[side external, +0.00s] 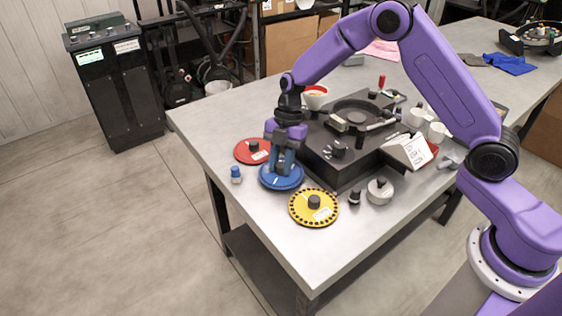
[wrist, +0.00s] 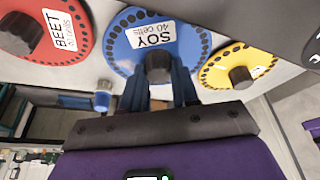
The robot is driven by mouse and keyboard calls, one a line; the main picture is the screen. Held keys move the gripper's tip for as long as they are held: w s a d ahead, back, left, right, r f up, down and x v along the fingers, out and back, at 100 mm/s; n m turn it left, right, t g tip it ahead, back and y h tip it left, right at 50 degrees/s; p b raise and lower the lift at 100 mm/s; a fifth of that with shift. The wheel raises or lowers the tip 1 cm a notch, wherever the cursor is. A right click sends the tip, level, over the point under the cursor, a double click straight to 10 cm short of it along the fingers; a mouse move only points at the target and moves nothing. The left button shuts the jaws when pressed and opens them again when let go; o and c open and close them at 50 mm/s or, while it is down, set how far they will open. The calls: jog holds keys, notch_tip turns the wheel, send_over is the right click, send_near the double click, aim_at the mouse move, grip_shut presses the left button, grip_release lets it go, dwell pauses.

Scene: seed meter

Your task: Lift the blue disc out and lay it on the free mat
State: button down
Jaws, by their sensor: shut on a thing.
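The blue disc (side external: 270,182) is at the left side of the table, between the red disc (side external: 245,150) and the yellow disc (side external: 301,207). My gripper (side external: 284,166) points down over it and is shut on its dark knob. In the wrist view the blue disc (wrist: 190,35) shows a white "SOY 40 cells" label, and its black knob (wrist: 158,68) sits between my fingers. I cannot tell whether the disc touches what is under it; no free mat can be made out. The dark seed meter (side external: 318,160) stands to the right, with a round black housing (side external: 355,115) on top.
A small blue-capped bottle (side external: 236,175) stands left of the blue disc. A dark knob (side external: 355,196) and a silver round part (side external: 380,190) stand right of the yellow disc. White cups (side external: 418,116) are behind the meter. The table's front is clear.

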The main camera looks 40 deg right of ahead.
jog(key=shift+f, duration=0.45)
dwell(0.4)
jog(key=c, duration=0.5)
grip_release()
jog(key=shift+r, duration=3)
jog(key=shift+s, duration=0.1)
